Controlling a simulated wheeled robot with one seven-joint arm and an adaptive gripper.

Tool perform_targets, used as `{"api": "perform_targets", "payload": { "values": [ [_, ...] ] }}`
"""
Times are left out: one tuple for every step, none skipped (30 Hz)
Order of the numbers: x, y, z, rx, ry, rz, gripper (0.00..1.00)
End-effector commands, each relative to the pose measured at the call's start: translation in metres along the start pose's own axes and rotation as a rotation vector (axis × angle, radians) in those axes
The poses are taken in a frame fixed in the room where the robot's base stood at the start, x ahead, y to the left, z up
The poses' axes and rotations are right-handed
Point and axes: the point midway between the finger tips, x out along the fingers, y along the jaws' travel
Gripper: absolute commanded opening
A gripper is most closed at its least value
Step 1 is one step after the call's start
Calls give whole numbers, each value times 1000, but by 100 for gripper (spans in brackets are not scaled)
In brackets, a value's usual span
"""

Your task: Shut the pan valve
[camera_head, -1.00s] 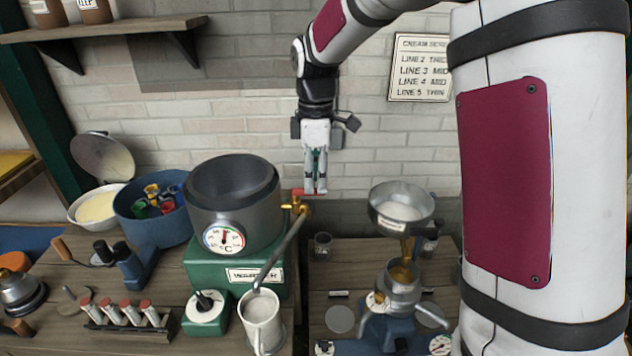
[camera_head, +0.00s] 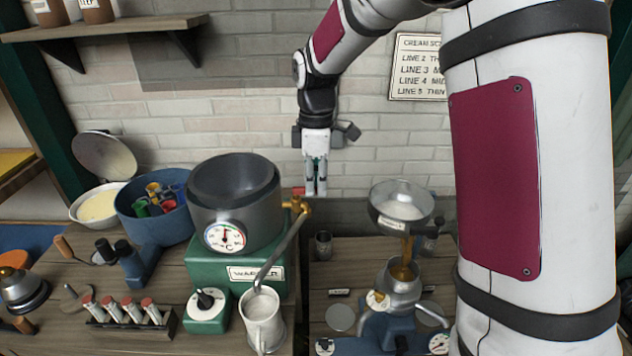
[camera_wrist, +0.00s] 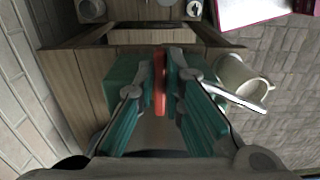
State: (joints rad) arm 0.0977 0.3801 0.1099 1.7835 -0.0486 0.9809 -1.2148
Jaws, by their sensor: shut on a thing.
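The pan valve is a brass tap (camera_head: 297,206) on the right side of the dark grey pan (camera_head: 222,205), with a red handle (camera_head: 298,191). My gripper (camera_head: 316,192) points down beside the valve. In the wrist view my gripper (camera_wrist: 160,85) is shut on the red handle (camera_wrist: 159,88), which lies between the two fingertips.
The pan, with a dial thermometer (camera_head: 224,237), sits on a green warmer (camera_head: 250,272). A cream separator with a metal bowl (camera_head: 402,212) stands to the right. A blue tub (camera_head: 150,225) stands left of the pan. The brick wall is close behind my gripper.

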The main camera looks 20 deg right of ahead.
Motion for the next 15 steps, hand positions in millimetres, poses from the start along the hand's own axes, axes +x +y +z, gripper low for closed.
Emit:
{"api": "perform_targets", "payload": {
  "values": [
    [0,-1,0,8,0,0,0],
    [-1,-1,0,15,0,0,0],
    [-1,-2,0,28,0,0,0],
    [-1,-2,0,39,0,1,0],
    [-1,-3,0,51,0,1,0],
    [-1,-4,-1,72,0,1,0],
    [-1,-4,-1,88,0,1,0],
    [-1,-5,-1,107,0,1,0],
    [-2,-6,-1,134,0,2,0],
    [-2,-8,-1,156,0,2,0],
    [-2,-9,-2,179,0,1,0],
    [-2,-10,-2,213,0,1,0],
    [-2,-11,-2,239,0,1,0],
    [-2,-13,-2,267,0,1,0],
    [-2,-14,-2,304,0,1,0]
  ]
}}
